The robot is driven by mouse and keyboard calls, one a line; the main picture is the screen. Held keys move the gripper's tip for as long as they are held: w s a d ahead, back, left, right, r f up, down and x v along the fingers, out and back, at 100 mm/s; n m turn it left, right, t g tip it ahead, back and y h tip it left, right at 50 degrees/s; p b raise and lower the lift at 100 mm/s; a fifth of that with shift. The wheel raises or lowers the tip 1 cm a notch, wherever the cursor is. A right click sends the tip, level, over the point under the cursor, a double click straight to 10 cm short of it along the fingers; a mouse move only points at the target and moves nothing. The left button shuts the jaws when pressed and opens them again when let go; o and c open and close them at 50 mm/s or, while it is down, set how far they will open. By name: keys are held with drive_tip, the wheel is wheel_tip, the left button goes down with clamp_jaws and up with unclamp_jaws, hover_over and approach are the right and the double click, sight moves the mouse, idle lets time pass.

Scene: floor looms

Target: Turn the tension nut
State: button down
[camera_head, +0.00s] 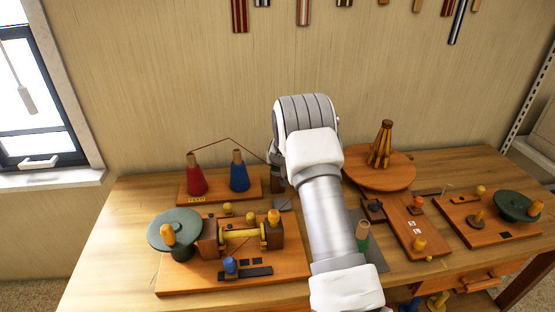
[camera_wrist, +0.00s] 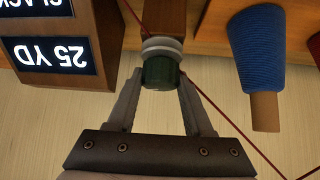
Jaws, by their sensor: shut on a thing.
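In the wrist view, which is upside down, my gripper (camera_wrist: 159,84) is shut on a dark green, round tension nut (camera_wrist: 160,71). One finger lies on each side of the nut. Pale discs (camera_wrist: 162,47) sit directly behind the nut, on a brown wooden post (camera_wrist: 168,18). A red thread runs past the discs. In the head view my arm covers the gripper and the nut. Only part of the brown post (camera_head: 278,184) shows beside my arm.
A display box (camera_wrist: 48,38) reading "25 YD" and "SLACK", partly cut off, stands close beside the post. A blue cone (camera_head: 239,177) and a red cone (camera_head: 195,179) stand to the left. A winding board (camera_head: 182,279) lies in front; a round stand (camera_head: 362,178) is at right.

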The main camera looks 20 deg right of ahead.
drive_tip(key=shift+a+r+m+g+h+p, duration=0.15)
drive_tip(key=shift+m+h+p, duration=0.25)
drive_tip(key=shift+m+p, duration=0.25)
drive_tip(key=shift+a+m+g+h+p, duration=0.15)
drive_tip(key=shift+m+h+p, duration=0.3)
drive_tip(key=shift+p, duration=0.35)
drive_tip(key=shift+d+m+g+h+p, duration=0.1)
drive_tip(key=shift+m+g+h+p, duration=0.25)
drive_tip(key=shift+m+h, duration=0.35)
drive_tip(key=shift+f+m+g+h+b, duration=0.35)
drive_tip(key=shift+m+g+b, duration=0.1)
drive_tip(key=shift+m+b, duration=0.6)
drive_tip(key=shift+m+h+b, duration=0.3)
drive_tip(key=shift+m+b, duration=0.25)
drive_tip(key=shift+b, duration=0.35)
drive_tip(key=shift+r+m+g+b, duration=0.15)
drive_tip(key=shift+m+g+b, duration=0.15)
drive_tip(key=shift+g+b, duration=0.1)
drive_tip(key=shift+c, duration=1.5)
unclamp_jaws()
drive_tip(key=shift+d, duration=0.1)
drive_tip(key=shift+r, duration=0.1)
drive_tip(key=v, duration=1.7)
drive_tip(key=shift+a, duration=0.35)
